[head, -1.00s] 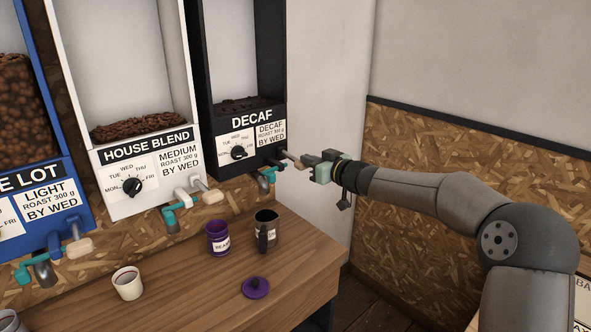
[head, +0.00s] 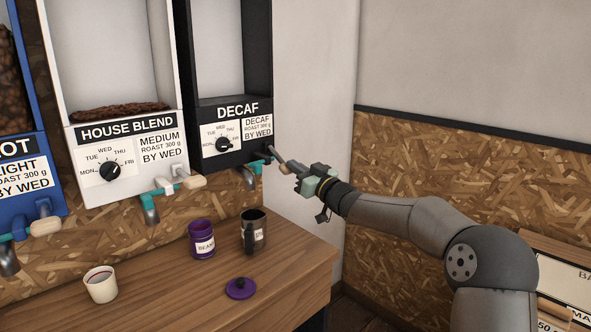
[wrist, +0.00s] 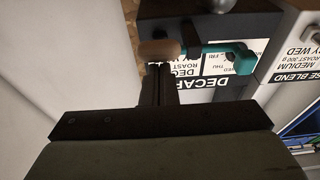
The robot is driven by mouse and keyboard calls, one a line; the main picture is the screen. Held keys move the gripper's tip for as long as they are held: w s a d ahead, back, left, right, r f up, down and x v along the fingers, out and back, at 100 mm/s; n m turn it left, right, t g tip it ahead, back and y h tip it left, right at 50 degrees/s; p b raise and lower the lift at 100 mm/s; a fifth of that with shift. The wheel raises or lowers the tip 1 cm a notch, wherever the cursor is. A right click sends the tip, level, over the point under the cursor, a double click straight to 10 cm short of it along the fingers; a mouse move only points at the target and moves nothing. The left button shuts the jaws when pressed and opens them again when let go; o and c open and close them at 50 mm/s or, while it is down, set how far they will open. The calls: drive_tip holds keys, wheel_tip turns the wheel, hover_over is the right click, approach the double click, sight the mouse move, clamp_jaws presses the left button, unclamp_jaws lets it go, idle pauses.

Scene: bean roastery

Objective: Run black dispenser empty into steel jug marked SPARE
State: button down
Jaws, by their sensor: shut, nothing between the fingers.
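The black dispenser (head: 207,145), labelled DECAF, hangs at the right end of the row. No beans show in its window now. Its spout (head: 250,180) has a lever with a tan handle (wrist: 160,50) and a teal bar (wrist: 215,50); the handle sticks out to the right in the head view. The steel jug (head: 263,222) stands on the counter below this spout; its label is only partly readable, with the dark handle in front. Its contents cannot be seen. My gripper (head: 297,172) is shut and empty, its fingertips close at the tan handle; contact cannot be told.
A purple canister (head: 202,228) marked BEANS stands left of the jug. A purple lid (head: 240,290) and a white cup (head: 101,285) are nearer the front of the wooden counter (head: 180,300). The HOUSE BLEND dispenser (head: 122,195) and a blue one (head: 45,190) hang to the left.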

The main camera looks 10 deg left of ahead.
drive_tip(key=shift+f, duration=0.25)
wheel_tip(320, 180, up, 5)
drive_tip(key=s+d+p, duration=0.1)
drive_tip(key=d+p, duration=0.1)
drive_tip(key=p, duration=0.1)
drive_tip(key=f+b+v, duration=0.1)
drive_tip(key=b+v, duration=0.1)
drive_tip(key=v, duration=0.8)
drive_tip(key=shift+s+a+f, duration=0.15)
drive_tip(key=shift+a+f, duration=0.1)
